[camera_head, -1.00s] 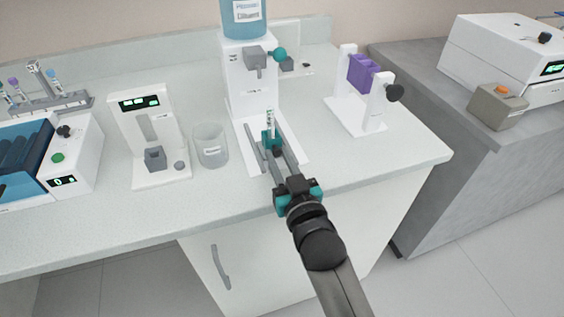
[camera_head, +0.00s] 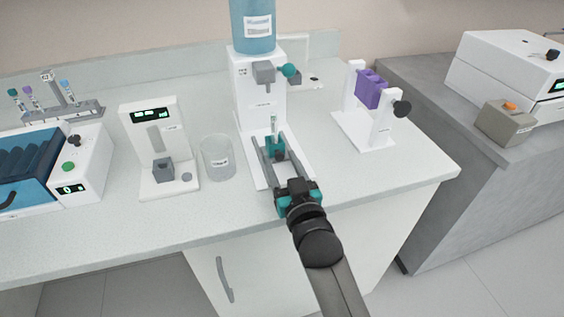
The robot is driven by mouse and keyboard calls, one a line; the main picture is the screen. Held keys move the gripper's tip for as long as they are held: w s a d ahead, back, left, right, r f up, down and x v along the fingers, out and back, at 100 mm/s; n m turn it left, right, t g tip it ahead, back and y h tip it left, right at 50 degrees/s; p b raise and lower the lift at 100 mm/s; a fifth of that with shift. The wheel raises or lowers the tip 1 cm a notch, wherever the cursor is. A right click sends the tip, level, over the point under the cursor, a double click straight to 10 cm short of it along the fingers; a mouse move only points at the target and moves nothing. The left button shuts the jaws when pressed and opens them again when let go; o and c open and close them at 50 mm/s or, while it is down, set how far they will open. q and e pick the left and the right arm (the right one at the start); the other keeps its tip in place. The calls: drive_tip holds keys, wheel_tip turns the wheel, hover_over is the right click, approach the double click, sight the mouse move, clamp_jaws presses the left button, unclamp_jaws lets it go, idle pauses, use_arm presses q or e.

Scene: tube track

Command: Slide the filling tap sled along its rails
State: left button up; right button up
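The filling station (camera_head: 258,95) is a white tower with a blue bottle (camera_head: 251,22) on top and a grey tap (camera_head: 264,72) with a teal knob (camera_head: 290,70). A small clear tube (camera_head: 273,125) stands upright on the sled, in front of the tower and below the tap. My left gripper is not in view.
A clear beaker (camera_head: 217,160) and a white device with a green display (camera_head: 160,150) stand left of the station. A white stand with a purple block (camera_head: 370,88) is to the right. The table's front edge (camera_head: 380,195) runs below my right arm.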

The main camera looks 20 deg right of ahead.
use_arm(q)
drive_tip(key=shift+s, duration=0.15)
use_arm(e)
drive_tip(key=shift+s, duration=0.6)
use_arm(q)
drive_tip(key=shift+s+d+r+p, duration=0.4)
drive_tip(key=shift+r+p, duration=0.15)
drive_tip(key=shift+p, duration=0.05)
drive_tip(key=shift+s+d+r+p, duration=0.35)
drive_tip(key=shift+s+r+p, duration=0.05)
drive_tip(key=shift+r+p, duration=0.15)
use_arm(e)
drive_tip(key=s, duration=1.4)
drive_tip(key=shift+d, duration=0.25)
